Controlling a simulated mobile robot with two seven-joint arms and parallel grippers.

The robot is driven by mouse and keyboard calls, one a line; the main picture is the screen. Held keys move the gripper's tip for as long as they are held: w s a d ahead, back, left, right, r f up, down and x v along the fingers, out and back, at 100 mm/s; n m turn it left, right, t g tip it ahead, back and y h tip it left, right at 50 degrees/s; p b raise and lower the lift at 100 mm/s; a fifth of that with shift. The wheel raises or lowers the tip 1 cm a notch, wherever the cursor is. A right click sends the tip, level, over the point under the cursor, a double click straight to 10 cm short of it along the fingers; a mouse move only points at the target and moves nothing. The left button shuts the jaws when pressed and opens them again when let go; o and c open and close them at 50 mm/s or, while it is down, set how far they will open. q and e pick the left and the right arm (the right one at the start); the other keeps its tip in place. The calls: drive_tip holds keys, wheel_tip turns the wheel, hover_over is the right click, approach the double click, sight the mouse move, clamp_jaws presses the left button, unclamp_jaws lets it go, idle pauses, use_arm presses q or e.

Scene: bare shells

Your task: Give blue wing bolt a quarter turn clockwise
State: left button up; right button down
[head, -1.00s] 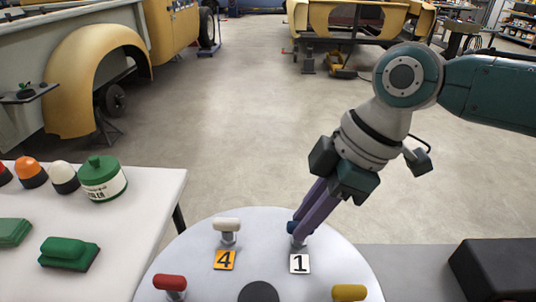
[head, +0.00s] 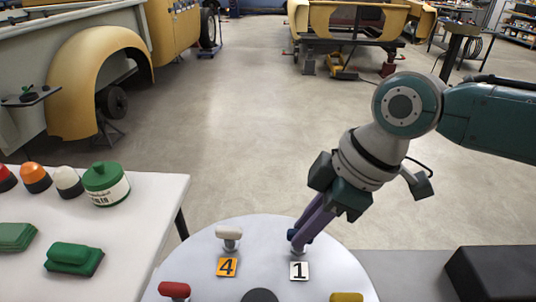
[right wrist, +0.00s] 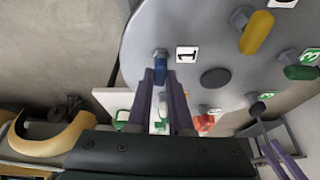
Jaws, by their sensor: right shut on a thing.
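The blue wing bolt (head: 292,235) stands on a round white plate (head: 203,262), beside a white label marked 1 (head: 299,270). My right gripper (head: 300,238) has its purple fingers shut on the bolt's wing, and they hide part of it in the head view. In the right wrist view the blue bolt (right wrist: 160,64) shows between the two fingertips (right wrist: 160,76).
The plate also carries a white bolt (head: 229,233) by label 4, a red bolt (head: 174,290), a yellow bolt (head: 347,297) and a dark hub (head: 260,295). A white table (head: 135,225) with a green jar (head: 105,186) stands left. A black box (head: 495,272) is at right.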

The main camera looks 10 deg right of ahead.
drive_tip(key=m+p, duration=0.1)
drive_tip(key=p, duration=0.1)
drive_tip(key=m+t+p, duration=0.1)
drive_tip(key=m+p, duration=0.1)
drive_tip(key=m+h+p, duration=0.1)
drive_tip(key=m+p, duration=0.1)
drive_tip(key=shift+s+a+r+t, duration=0.2)
drive_tip(key=shift+r+t, duration=0.1)
drive_tip(key=shift+t, duration=0.1)
drive_tip(key=m+h+p, duration=0.1)
drive_tip(key=m+p, duration=0.1)
drive_tip(key=m, duration=0.2)
drive_tip(key=shift+a+f, duration=0.1)
drive_tip(key=shift+a+m+t+h+p, duration=0.1)
drive_tip(key=shift+m+t+h+p, duration=0.2)
drive_tip(key=shift+m+h+p, duration=0.45)
drive_tip(key=shift+f+m, duration=0.1)
drive_tip(key=shift+m, duration=0.95)
drive_tip(key=shift+m+h, duration=0.55)
drive_tip(key=shift+m, duration=0.55)
drive_tip(key=shift+f+m+h+b, duration=0.1)
drive_tip(key=shift+m+h+b, duration=0.25)
drive_tip(key=shift+m, duration=0.45)
drive_tip(key=c, duration=0.8)
unclamp_jaws()
